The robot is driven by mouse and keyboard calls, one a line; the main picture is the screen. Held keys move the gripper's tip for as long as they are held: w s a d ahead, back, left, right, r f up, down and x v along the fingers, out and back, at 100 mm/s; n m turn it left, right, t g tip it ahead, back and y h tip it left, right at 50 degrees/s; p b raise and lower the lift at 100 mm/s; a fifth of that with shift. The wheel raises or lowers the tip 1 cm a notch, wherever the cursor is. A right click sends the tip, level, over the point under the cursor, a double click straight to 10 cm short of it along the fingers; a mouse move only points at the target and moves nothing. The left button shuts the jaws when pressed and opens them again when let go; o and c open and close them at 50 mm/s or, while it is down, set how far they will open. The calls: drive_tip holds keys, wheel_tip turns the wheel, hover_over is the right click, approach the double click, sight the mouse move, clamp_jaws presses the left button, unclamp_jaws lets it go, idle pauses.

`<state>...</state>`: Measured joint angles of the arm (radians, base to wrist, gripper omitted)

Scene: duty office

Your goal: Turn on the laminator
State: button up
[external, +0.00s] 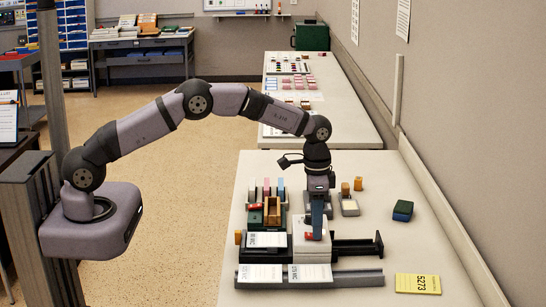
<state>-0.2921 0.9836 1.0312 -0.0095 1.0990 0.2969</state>
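A white and black machine (313,249), which looks like the laminator, stands on the near table. A small red part (308,236) shows on its top, to the left of my fingertips. A black piece (357,247) extends from its right side. My gripper (317,236) points straight down over the white top, with its fingertips at or just above it. I cannot tell whether they touch. The fingers look close together from this side, but the gap between them is hidden. Nothing is visible in the gripper.
A grey rail with white cards (262,273) lies in front. A tray of coloured blocks (272,213) stands behind left. Small orange-topped blocks (346,190), a green and blue block (403,210) and a yellow card (418,284) lie to the right. The table's right side is mostly clear, along the wall.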

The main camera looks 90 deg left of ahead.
drive_tip(key=shift+s+r+b, duration=0.1)
drive_tip(key=shift+r+b, duration=0.9)
drive_tip(key=shift+r, duration=1.95)
drive_tip(key=s+d+r, duration=0.1)
drive_tip(key=s+d, duration=1)
drive_tip(key=s, duration=0.3)
drive_tip(key=s+d+f, duration=0.2)
drive_tip(key=s, duration=0.7)
drive_tip(key=s+d+f, duration=0.2)
drive_tip(key=s+d, duration=0.1)
drive_tip(key=s, duration=0.5)
drive_tip(key=shift+s+f+b, duration=0.2)
drive_tip(key=shift+s+b, duration=0.15)
drive_tip(key=shift+c, duration=0.7)
